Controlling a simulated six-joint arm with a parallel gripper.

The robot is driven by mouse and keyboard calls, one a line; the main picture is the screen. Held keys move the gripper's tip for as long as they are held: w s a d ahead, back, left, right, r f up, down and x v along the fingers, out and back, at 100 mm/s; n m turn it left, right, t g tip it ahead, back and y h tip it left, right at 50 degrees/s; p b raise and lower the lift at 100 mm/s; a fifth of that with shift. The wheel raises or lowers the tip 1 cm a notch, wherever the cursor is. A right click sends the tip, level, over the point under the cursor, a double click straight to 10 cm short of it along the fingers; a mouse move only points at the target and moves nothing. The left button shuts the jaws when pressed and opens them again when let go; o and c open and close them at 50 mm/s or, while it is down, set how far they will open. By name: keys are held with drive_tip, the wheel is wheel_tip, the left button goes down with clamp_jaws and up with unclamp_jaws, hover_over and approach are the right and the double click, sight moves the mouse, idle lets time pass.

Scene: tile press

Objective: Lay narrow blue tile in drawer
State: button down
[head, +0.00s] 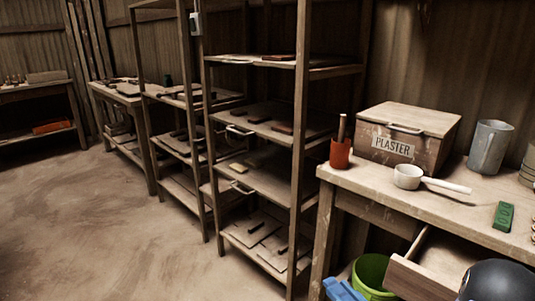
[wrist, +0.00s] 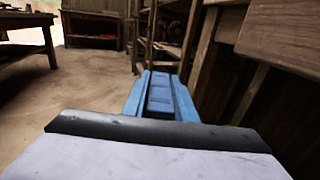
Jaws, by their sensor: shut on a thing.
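My gripper (wrist: 160,76) points forward in the wrist view and is shut on the narrow blue tile (wrist: 160,98). The tile is hard to tell from the fingers, which look blue too. In the head view a blue part of this group (head: 343,290) shows at the bottom edge, low beside the bench leg and left of the green bucket. The wooden drawer (head: 425,276) stands pulled out under the bench on the right. Its inside shows only in part. The gripper and tile are apart from the drawer, to its left.
The bench (head: 475,205) carries a plaster box (head: 408,130), a red pot (head: 341,153), a white ladle (head: 408,177), a grey jug (head: 489,147) and a green block (head: 504,215). A green bucket (head: 371,271) stands below. Shelves (head: 262,180) stand left; the floor further left is clear.

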drive_tip(key=s+a+r+p, duration=0.1)
drive_tip(key=s+r+p, duration=0.1)
drive_tip(key=r+p, duration=0.8)
drive_tip(key=s+a+r+p, duration=0.2)
drive_tip(key=r+p, duration=0.9)
drive_tip(key=p, duration=1.3)
drive_tip(key=shift+s+a+y, duration=0.25)
drive_tip(key=shift+s+y, duration=0.05)
drive_tip(key=shift+s, duration=0.45)
drive_tip(key=shift+d+r, duration=0.1)
